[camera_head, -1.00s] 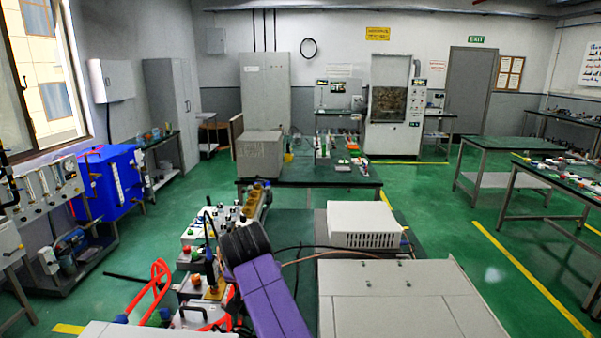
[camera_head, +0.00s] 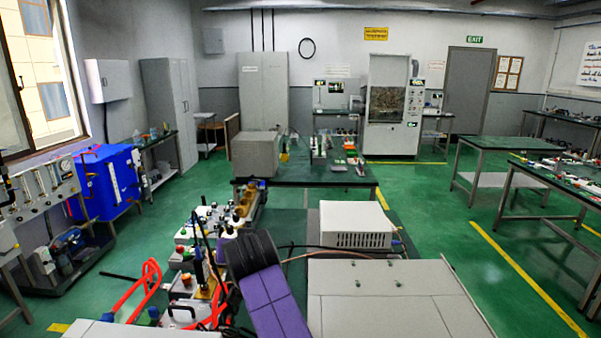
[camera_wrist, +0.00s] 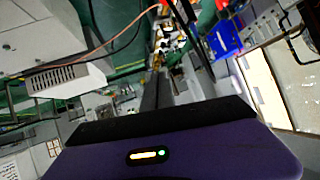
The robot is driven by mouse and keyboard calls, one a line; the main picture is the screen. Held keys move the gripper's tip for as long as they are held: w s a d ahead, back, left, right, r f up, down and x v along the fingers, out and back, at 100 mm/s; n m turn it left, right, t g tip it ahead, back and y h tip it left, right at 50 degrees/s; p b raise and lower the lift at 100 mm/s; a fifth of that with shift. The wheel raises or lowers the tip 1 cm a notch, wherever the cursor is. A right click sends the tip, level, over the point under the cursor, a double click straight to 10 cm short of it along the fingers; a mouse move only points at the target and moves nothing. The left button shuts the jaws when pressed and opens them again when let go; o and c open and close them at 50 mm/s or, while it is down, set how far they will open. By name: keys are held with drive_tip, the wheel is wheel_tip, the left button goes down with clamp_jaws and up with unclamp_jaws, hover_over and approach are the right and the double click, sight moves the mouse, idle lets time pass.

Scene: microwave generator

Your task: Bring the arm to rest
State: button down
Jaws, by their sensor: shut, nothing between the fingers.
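My arm shows in the head view as a purple link with a black joint, in front of the bench with the apparatus. My gripper's fingers are not discernible there. In the wrist view the purple gripper body, with a small lit indicator, fills the bottom. Two dark fingers of my gripper (camera_wrist: 158,78) reach up from it, close together and shut, with nothing seen between them. The wrist view is strongly tilted.
A white vented box (camera_head: 355,225) and a large pale cabinet top (camera_head: 395,300) lie right of my arm. Bench apparatus (camera_head: 200,240) and red tubing (camera_head: 145,285) are close on its left. A dark-topped table (camera_head: 310,177) stands ahead. Green floor (camera_head: 445,240) is open at right.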

drive_tip(key=s+d+f+t+y+b, duration=0.1)
drive_tip(key=s+d+f+t, duration=0.1)
drive_tip(key=s+d+f, duration=0.4)
drive_tip(key=s+d+f+n+t+b, duration=0.1)
drive_tip(key=s+d+f+t, duration=0.15)
drive_tip(key=s+d, duration=0.4)
drive_tip(key=s+d+f+t+y+b, duration=0.1)
drive_tip(key=s+d+f+t, duration=0.1)
drive_tip(key=s+d+f, duration=0.5)
drive_tip(key=s+d+f+m+g+h+b, duration=0.1)
drive_tip(key=s+d, duration=0.3)
drive_tip(key=s, duration=0.9)
drive_tip(key=s+d+g+h+b, duration=0.1)
drive_tip(key=s+d, duration=0.4)
drive_tip(key=s, duration=0.8)
drive_tip(key=s+d+f+m+g+h+b, duration=0.1)
drive_tip(key=s+d, duration=0.4)
drive_tip(key=s, duration=0.9)
drive_tip(key=h+b, duration=0.1)
drive_tip(key=h, duration=0.1)
drive_tip(key=shift+d+f+m+h, duration=0.25)
drive_tip(key=shift+f+m+h, duration=0.05)
drive_tip(key=shift+f, duration=0.05)
